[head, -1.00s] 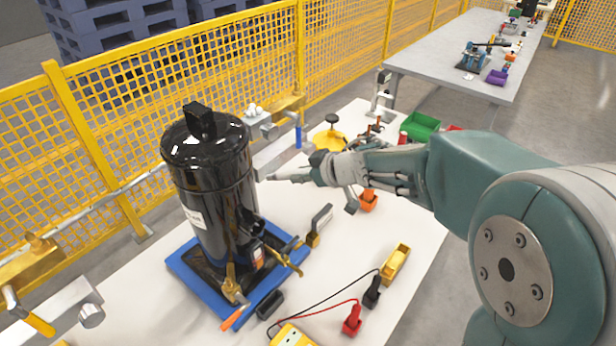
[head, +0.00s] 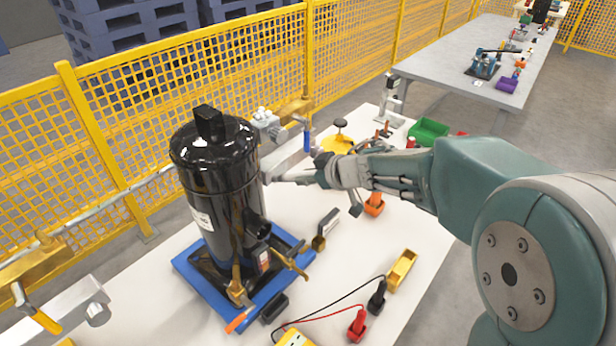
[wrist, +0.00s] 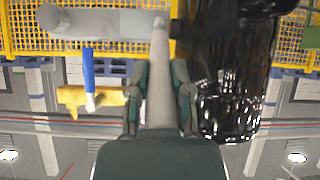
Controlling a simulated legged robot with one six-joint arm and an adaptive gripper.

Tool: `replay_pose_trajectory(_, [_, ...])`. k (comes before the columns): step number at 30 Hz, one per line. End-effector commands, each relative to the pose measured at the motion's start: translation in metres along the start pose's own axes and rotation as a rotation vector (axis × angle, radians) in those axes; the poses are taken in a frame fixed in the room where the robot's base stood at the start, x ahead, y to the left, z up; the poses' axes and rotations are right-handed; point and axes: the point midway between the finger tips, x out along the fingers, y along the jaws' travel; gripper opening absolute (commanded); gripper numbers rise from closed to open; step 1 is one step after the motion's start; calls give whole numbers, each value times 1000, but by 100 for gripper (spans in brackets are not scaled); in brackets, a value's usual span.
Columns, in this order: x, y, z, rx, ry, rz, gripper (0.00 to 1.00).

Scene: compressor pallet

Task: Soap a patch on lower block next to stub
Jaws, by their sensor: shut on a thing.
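My gripper (head: 325,172) is shut on a pale soap bottle (wrist: 159,95) with a tapered nozzle. In the head view, the nozzle points left, just right of the tall black compressor (head: 215,185). A light grey lower block (head: 283,157) lies directly behind the nozzle. An upper grey block (head: 266,121) carries small white blobs like foam. In the wrist view, which looks upside down, the nozzle tip overlaps the end of a grey cylindrical part (wrist: 110,23) near the compressor (wrist: 235,95). I cannot tell whether it touches. No foam is clear on the lower block.
A brass valve (head: 294,108) with a blue handle (head: 307,139) is close to the blocks. The compressor stands on a blue pallet (head: 190,275). Yellow fencing (head: 350,45) runs behind. A green bin (head: 428,131) and a yellow box (head: 402,270) are on the white table.

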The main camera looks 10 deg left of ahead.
Motion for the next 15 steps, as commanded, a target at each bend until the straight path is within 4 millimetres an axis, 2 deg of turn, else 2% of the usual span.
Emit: replay_pose_trajectory(15, [5,2,-4,-1,0,0,0])
